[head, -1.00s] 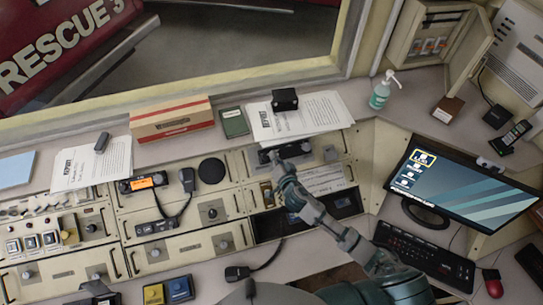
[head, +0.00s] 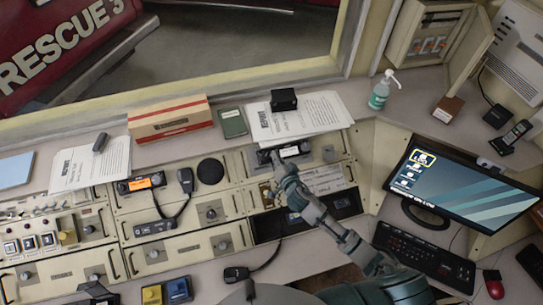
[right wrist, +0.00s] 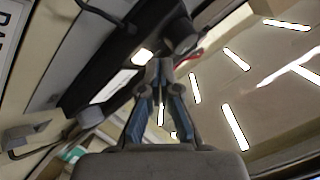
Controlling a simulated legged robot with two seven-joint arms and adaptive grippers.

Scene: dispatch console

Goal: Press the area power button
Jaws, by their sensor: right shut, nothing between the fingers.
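My right gripper (head: 276,158) is at the upper middle console panel in the head view, right at the front of a small black radio unit (head: 290,151). Its fingers are shut with nothing between them. In the right wrist view the gripper (right wrist: 160,72) shows its narrow fingers close together, near a dark blurred housing. I cannot tell whether the tips touch the panel. No button can be read as area power; small square lit buttons (head: 30,243) sit on the left panel. My left gripper is not seen.
A black box (head: 284,99) and papers (head: 325,112) lie on the ledge above the gripper. A monitor (head: 460,190) and keyboard (head: 425,258) stand right. A corded handset (head: 185,180) hangs left. Yellow (head: 152,295) and blue (head: 179,290) blocks lie at the front.

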